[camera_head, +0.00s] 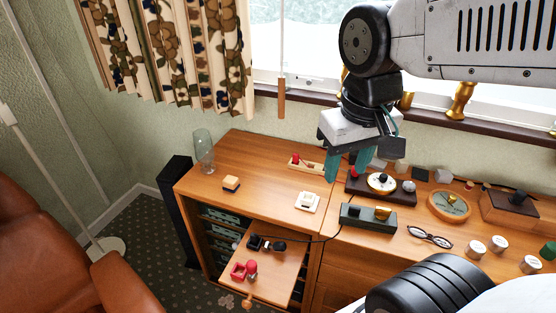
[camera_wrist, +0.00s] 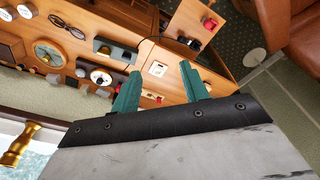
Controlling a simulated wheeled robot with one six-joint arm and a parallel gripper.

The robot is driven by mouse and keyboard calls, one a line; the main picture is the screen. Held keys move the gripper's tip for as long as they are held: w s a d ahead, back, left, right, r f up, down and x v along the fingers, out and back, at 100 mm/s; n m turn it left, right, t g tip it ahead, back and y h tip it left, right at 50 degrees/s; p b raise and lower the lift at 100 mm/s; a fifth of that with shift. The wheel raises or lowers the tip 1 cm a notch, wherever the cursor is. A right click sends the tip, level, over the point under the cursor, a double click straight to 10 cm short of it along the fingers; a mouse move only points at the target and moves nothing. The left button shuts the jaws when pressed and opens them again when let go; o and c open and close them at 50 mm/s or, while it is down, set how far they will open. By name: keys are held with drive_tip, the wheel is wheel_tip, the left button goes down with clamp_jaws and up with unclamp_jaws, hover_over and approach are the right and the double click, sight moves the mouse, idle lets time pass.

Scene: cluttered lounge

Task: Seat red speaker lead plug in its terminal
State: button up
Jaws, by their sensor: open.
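On the pulled-out lower shelf (camera_head: 287,278), a red block that looks like a terminal (camera_head: 238,272) sits against a rounded red piece that looks like the plug (camera_head: 251,267). I cannot tell whether the plug is in it. Both merge into one red patch (camera_wrist: 210,24) in the wrist view. A black block and black plug (camera_head: 278,246) lie behind them, with a dark cable running right. My gripper (camera_head: 347,172) is open and empty, with green fingers pointing down above the cabinet top, well above and right of the shelf. Its fingers also show in the wrist view (camera_wrist: 160,70).
The cabinet top (camera_head: 262,165) holds a glass (camera_head: 203,150), a white switch plate (camera_head: 307,202), a wooden tray (camera_head: 309,166) and a dark-based device (camera_head: 384,191). Glasses (camera_head: 429,237) and a dial (camera_head: 450,205) lie right. A brown armchair (camera_head: 75,265) stands left.

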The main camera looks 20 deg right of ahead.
drive_tip(key=w+d+f+m+h, duration=0.1)
drive_tip(key=w+d+f+m, duration=0.15)
drive_tip(key=w, duration=1.05)
drive_tip(key=m+t, duration=0.2)
hover_over(296, 154)
drive_tip(key=s+a, duration=0.3)
drive_tip(key=s, duration=0.2)
wheel_tip(296, 154, down, 16)
drive_tip(key=shift+m+h, duration=0.35)
drive_tip(key=shift+h, duration=0.05)
drive_tip(key=x, duration=0.8)
drive_tip(key=w+x, duration=0.1)
drive_tip(key=x, duration=0.4)
drive_tip(key=shift+d+r, duration=0.25)
drive_tip(key=shift+d, duration=0.05)
clamp_jaws()
